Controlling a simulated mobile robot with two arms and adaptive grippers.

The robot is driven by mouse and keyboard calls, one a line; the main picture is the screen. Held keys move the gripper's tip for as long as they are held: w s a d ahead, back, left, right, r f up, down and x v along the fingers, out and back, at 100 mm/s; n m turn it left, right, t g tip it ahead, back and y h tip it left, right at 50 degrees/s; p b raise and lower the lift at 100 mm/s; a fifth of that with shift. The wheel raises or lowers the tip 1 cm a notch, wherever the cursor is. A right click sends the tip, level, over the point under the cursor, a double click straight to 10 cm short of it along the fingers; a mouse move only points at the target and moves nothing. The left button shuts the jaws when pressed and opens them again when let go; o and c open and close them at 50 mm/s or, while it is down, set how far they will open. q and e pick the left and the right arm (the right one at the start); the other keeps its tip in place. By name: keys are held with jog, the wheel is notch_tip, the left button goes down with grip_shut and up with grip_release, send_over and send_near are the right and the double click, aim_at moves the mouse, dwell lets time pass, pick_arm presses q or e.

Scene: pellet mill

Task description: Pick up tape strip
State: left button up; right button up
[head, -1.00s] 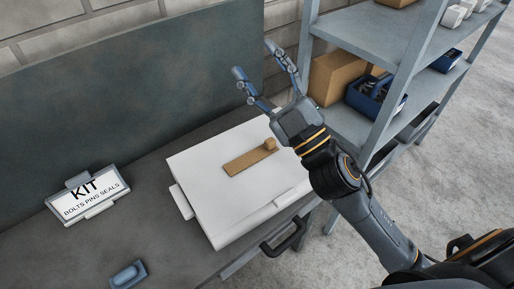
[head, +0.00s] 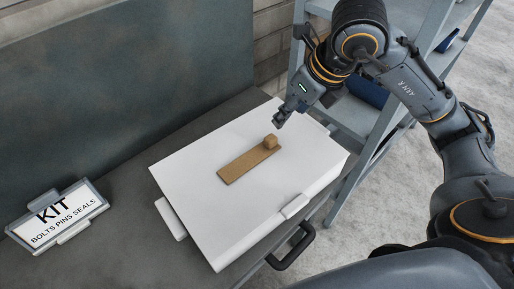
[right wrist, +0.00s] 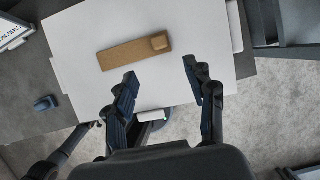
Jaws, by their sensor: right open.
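The tape strip (head: 247,166) is a flat brown strip with a small raised block (head: 270,142) at its far right end. It lies on the white lid of a box (head: 212,222) on the grey bench. It also shows in the right wrist view (right wrist: 134,52), with the block at its right end. My right gripper (head: 282,116) is above the back right part of the white box, close to the block end in the picture. In the right wrist view my right gripper (right wrist: 160,73) is open and empty, its two fingers apart below the strip.
A sign (head: 60,217) reading KIT, BOLTS PINS SEALS stands at the left of the bench. A blue object (right wrist: 45,103) lies on the bench. A dark wall panel (head: 120,70) stands behind. A grey shelf rack (head: 350,122) stands to the right.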

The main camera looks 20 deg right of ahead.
send_over(272, 138)
jog(key=s, duration=0.2)
jog(key=f, duration=0.5)
jog(key=f+p, duration=0.1)
jog(key=f, duration=0.1)
jog(key=shift+s+d+f, duration=0.1)
jog(key=shift+d+f, duration=0.1)
jog(key=shift+d, duration=0.15)
jog(key=shift+w+a+f+p, duration=0.15)
jog(key=shift+w+f+p, duration=0.05)
jog(key=shift+f+p, duration=0.25)
jog(key=p+x, duration=0.1)
jog(key=x, duration=0.2)
jog(key=shift+w+f, duration=0.1)
jog(key=shift+f, duration=0.2)
jog(key=shift+w+f, duration=0.15)
jog(key=shift+f, duration=0.1)
jog(key=c, duration=1)
